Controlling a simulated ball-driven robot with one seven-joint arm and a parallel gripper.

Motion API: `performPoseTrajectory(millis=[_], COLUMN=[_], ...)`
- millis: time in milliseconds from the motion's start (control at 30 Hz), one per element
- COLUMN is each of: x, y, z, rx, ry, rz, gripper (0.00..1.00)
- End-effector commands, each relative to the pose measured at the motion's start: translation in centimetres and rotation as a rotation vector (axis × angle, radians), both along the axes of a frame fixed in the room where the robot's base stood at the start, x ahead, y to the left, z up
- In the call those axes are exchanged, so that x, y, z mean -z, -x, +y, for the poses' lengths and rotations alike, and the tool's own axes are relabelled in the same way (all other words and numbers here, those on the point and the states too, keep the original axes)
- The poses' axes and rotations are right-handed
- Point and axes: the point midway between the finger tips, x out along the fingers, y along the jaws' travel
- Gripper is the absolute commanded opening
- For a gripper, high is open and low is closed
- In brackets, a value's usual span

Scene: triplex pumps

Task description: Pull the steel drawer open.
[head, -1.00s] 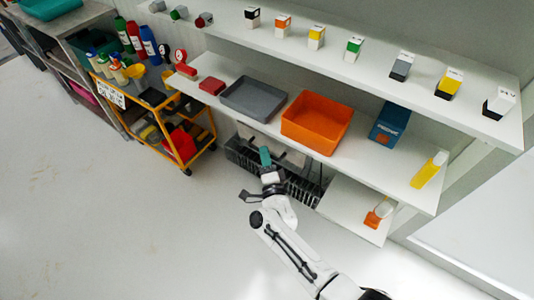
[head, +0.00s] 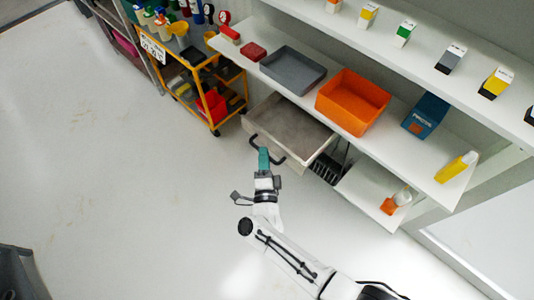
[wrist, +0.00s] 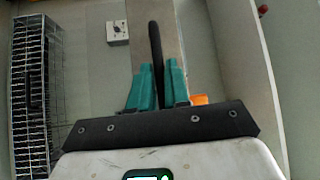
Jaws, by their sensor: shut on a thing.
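The steel drawer (head: 288,128) stands pulled out from under the lower white shelf in the head view, its empty inside showing. Its dark bar handle (head: 280,160) is on the front face. My gripper (head: 263,158) is at the handle, with its teal fingers closed around it. In the wrist view my gripper (wrist: 158,88) has a teal finger on each side of the dark handle (wrist: 155,45). The drawer front (wrist: 165,20) shows behind the handle. The fingers hide part of the handle.
A yellow cart (head: 205,85) with bottles and red items stands left of the drawer. An orange bin (head: 352,102) and a grey tray (head: 293,70) sit on the shelf above. A dark rack (head: 326,168) is right of the drawer.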

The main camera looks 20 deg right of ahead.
Motion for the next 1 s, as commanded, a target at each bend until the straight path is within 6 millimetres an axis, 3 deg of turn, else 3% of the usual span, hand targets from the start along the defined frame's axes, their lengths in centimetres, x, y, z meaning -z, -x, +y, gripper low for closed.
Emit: performPoseTrajectory(millis=[133, 167, 367, 733, 1000], x=[0.2, 0.2, 0.1, 0.2, 0.9], y=[0.0, 0.0, 0.0, 0.8, 5.2], z=[0.0, 0.0, -0.1, 0.3, 2.1], rx=[0.0, 0.0, 0.0, -0.001, -0.004], ry=[-0.001, -0.001, -0.001, 0.0, 0.0], rz=[0.004, 0.004, 0.002, 0.0, 0.003], gripper=[0.0, 0.19, 0.38, 0.38, 0.38])
